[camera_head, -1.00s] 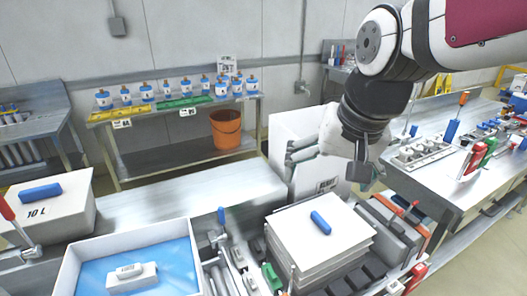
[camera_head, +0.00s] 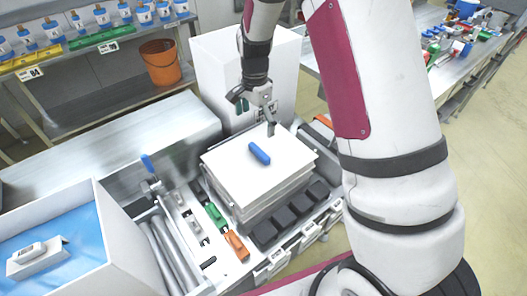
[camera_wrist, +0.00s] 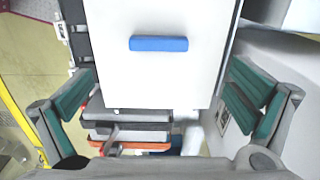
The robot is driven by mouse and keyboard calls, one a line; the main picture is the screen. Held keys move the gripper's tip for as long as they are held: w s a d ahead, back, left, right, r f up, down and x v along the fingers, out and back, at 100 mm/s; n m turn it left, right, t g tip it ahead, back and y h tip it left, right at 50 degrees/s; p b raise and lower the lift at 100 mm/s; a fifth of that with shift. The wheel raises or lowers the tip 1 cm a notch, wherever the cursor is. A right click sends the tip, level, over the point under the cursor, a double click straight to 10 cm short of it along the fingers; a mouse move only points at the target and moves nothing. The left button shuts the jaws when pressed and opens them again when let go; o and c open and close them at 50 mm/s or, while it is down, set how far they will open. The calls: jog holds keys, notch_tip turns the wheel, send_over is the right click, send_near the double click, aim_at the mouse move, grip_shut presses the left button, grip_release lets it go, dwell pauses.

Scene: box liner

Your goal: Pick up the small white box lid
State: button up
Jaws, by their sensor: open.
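A white lid (camera_head: 283,166) with a blue handle (camera_head: 260,153) lies flat on top of a stack of similar lids on the workbench. In the wrist view the white lid (camera_wrist: 160,82) fills the upper middle, and its blue handle (camera_wrist: 158,43) lies crosswise near the top. My gripper (camera_head: 257,112) is above the far edge of the stack, pointing down. In the wrist view my gripper (camera_wrist: 158,105) has its green-padded fingers spread wide, with nothing between them, and the handle is beyond them. It does not touch the lid.
A white box with blue lining (camera_head: 118,262) stands at the left, with a small white object (camera_head: 37,258) inside. A tall white box (camera_head: 213,75) stands behind the stack. Tools and dark blocks (camera_head: 290,218) crowd the bench. An orange bucket (camera_head: 160,62) is on the back shelf.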

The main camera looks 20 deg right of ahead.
aim_at(258, 151)
jog(key=f+p, duration=0.1)
jog(key=f, duration=0.6)
jog(key=f+p, duration=0.1)
jog(key=f, duration=0.6)
jog(key=shift+d+f, duration=0.2)
jog(key=shift+f, duration=0.1)
jog(key=c, duration=1.2)
